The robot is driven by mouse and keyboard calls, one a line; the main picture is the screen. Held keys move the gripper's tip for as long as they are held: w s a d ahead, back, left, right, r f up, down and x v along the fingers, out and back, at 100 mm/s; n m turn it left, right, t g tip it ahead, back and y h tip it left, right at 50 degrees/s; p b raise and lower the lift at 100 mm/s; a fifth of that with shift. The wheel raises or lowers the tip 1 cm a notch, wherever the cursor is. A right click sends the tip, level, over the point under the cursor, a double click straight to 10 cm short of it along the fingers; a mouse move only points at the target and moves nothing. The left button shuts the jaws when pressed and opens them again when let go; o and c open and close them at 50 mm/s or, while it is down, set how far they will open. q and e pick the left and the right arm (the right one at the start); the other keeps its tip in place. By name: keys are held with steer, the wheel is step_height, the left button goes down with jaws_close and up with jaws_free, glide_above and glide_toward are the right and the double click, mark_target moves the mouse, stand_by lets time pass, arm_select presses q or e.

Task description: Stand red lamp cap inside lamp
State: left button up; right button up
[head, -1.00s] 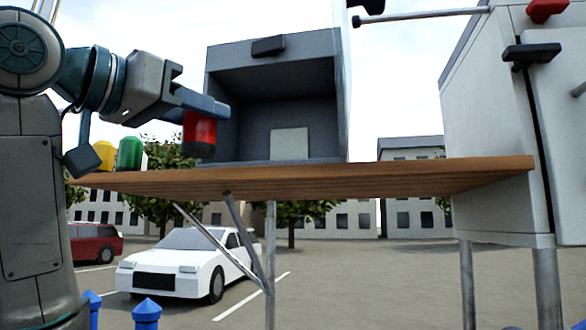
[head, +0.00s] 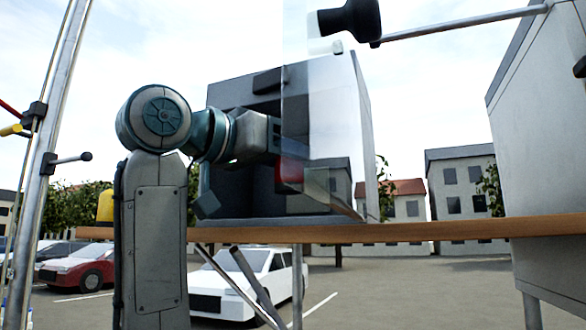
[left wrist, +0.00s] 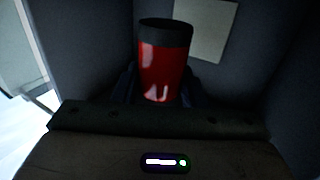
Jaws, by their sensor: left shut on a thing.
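The red lamp cap (left wrist: 163,72), a red cylinder with a dark band at one end, is held in my left gripper (left wrist: 160,90). The dark grey open-fronted box (head: 228,98), which seems to be the lamp, stands on the wooden table. My left gripper (head: 285,150) reaches into its opening. In the left wrist view, dark walls surround the cap, and it is upright in the picture. Whether it touches the box floor cannot be told. My right gripper is not in view.
A pale square (left wrist: 206,30) is on a box wall. A yellow object (head: 105,206) sits on the wooden table (head: 430,232) at left. A pale cabinet (head: 545,130) stands right.

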arm_select(q)
steer(key=shift+w, duration=0.55)
steer(key=f, duration=0.1)
steer(key=f+p, duration=0.1)
steer(key=w+f+p, duration=0.1)
steer(key=shift+w+d, duration=0.1)
steer(key=shift+d, duration=0.15)
steer(key=shift+f, duration=0.35)
steer(key=shift+a, duration=0.1)
steer(key=o, duration=0.5)
steer(key=shift+f, duration=0.15)
steer(key=o, duration=0.5)
steer(key=shift+c, duration=0.2)
